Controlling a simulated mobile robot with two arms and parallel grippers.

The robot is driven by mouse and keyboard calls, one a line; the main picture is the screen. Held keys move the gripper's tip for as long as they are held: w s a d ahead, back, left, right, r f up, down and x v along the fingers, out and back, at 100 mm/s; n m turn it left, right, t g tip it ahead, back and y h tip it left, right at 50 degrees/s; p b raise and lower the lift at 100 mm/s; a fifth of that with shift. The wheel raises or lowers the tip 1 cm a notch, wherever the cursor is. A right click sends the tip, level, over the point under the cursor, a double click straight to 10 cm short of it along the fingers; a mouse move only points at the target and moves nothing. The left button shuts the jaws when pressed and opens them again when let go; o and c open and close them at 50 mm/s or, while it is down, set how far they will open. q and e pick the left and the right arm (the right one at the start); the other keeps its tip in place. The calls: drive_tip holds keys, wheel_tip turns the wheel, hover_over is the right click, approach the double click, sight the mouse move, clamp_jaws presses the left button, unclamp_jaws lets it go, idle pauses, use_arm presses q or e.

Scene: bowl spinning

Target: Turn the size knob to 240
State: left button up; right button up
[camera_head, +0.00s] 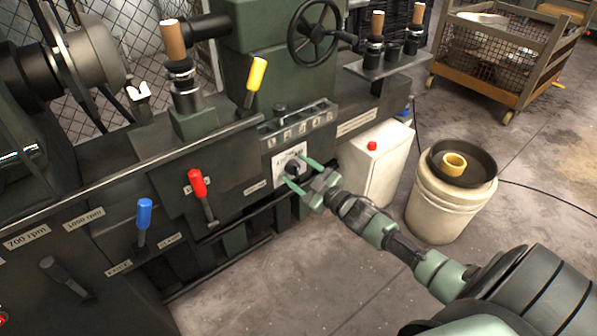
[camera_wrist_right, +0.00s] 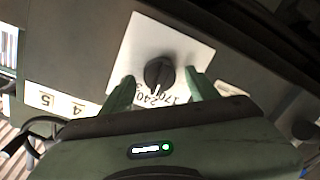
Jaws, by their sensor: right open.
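The size knob (camera_head: 292,168) is a small black dial on a white plate (camera_head: 288,158) on the front of the green machine. In the right wrist view the knob (camera_wrist_right: 159,73) sits on its white plate (camera_wrist_right: 150,45), with the numbers 240 and 170 printed along the edge nearest my gripper. Its white pointer mark lies close to the 240; exact alignment is hard to tell. My right gripper (camera_head: 300,173) is open, with its fingers on either side of the knob. In the right wrist view the fingertips (camera_wrist_right: 160,85) flank it with gaps. My left gripper is not in view.
Red (camera_head: 199,190), blue (camera_head: 144,215) and yellow (camera_head: 256,75) levers stick out from the machine. A white box with a red button (camera_head: 372,146) stands right of the knob. A bucket (camera_head: 450,205) is on the floor farther right, with a wire-sided cart (camera_head: 500,60) behind.

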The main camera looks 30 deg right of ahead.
drive_tip(key=shift+s, duration=0.4)
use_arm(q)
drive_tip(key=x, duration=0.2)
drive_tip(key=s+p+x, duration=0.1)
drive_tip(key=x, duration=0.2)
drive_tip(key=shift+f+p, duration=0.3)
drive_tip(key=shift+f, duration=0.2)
use_arm(e)
drive_tip(key=s+d, duration=0.1)
drive_tip(key=s, duration=0.6)
drive_tip(key=shift+r, duration=0.2)
